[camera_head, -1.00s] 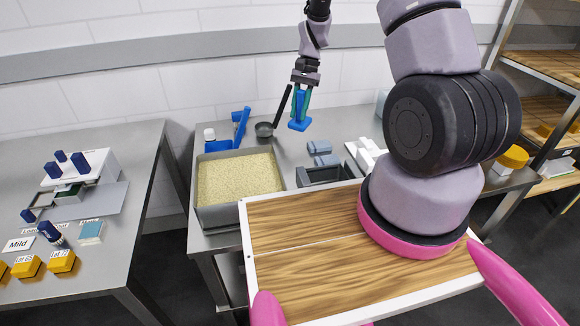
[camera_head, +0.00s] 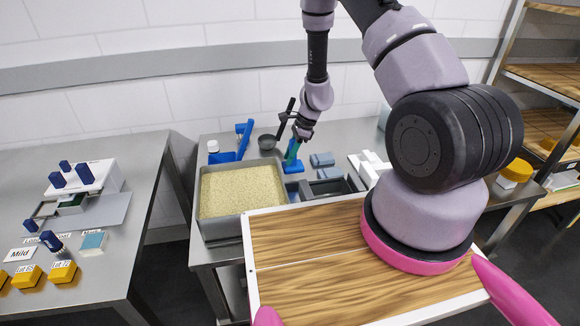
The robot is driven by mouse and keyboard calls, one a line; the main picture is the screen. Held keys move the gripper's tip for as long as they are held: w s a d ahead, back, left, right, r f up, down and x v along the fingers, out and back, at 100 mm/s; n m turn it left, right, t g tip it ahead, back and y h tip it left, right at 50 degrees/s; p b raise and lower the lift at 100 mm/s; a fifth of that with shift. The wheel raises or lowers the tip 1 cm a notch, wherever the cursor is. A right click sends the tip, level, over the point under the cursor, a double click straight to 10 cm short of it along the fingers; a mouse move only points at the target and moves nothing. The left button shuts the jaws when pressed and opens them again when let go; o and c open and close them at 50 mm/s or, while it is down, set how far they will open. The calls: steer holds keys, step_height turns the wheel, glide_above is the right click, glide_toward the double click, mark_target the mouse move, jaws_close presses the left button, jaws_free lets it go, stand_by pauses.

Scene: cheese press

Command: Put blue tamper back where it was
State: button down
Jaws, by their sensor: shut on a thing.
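The blue tamper (camera_head: 293,168) is in my gripper (camera_head: 292,153), which is shut on its upright handle. The tamper's flat foot is low over the steel table, just right of the curd vat's far right corner. I cannot tell whether the foot touches the table. My wrist and fingers hide part of the handle.
The steel vat of pale curd (camera_head: 203,222) stands left of the tamper. A dark ladle (camera_head: 267,142) and blue tools (camera_head: 243,140) lie behind it. Grey-blue blocks (camera_head: 322,160) and a dark tray (camera_head: 327,188) are to the right. My wood-topped base is in front.

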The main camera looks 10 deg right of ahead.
steer(key=shift+f, duration=1.95)
steer(key=shift+f, duration=0.1)
steer(key=c, duration=0.6)
jaws_free()
steer(key=shift+c, duration=0.2)
